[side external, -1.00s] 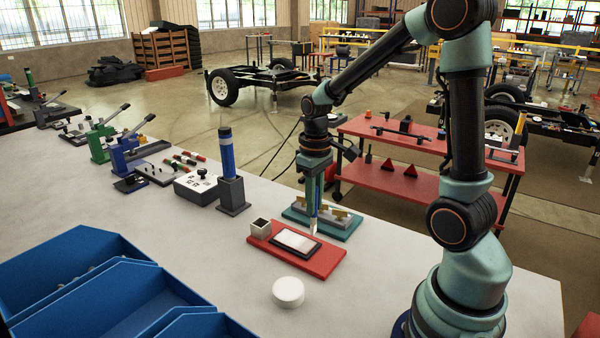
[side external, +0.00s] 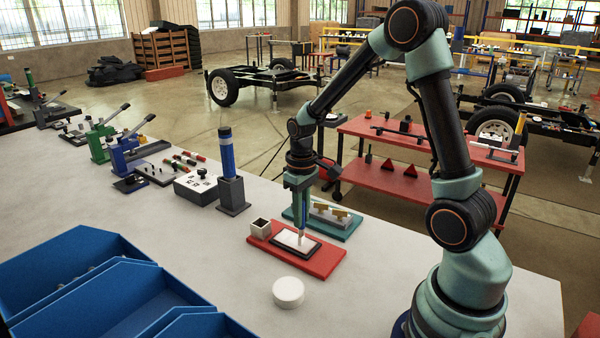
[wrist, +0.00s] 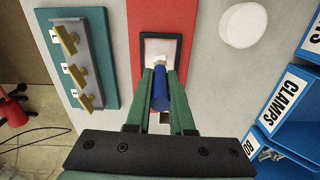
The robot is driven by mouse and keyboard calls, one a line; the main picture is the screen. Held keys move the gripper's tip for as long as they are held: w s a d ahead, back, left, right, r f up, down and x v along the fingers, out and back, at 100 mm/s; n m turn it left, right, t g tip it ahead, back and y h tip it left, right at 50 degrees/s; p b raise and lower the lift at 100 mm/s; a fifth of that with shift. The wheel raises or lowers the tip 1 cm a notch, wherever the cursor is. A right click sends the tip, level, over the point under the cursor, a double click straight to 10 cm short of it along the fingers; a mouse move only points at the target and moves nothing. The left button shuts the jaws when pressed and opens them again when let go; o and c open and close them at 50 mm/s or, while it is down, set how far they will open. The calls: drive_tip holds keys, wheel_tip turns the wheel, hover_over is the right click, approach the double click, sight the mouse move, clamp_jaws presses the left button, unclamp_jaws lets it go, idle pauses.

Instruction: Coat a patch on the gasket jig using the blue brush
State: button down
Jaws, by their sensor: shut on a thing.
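My gripper (side external: 300,204) is shut on the blue brush, whose blue handle (wrist: 160,92) shows between the green fingers in the wrist view. The brush points down, and its pale tip (side external: 301,238) is at the white pad in the black frame of what looks like the gasket jig, a red plate (side external: 322,265). I cannot tell whether the tip touches the pad. A small pale square cup (side external: 260,228) with a dark inside stands on the plate's left end.
A teal fixture (side external: 345,230) with tan clamps is close behind the red plate. A white round disc (side external: 288,292) lies in front. Blue bins (side external: 80,290) fill the front left. A blue cylinder on a dark stand (side external: 231,190) rises at left.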

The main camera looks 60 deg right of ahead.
drive_tip(key=s, duration=0.3)
drive_tip(key=shift+s, duration=0.15)
wheel_tip(320, 180, up, 8)
idle(0.6)
drive_tip(key=shift+r, duration=0.1)
idle(0.3)
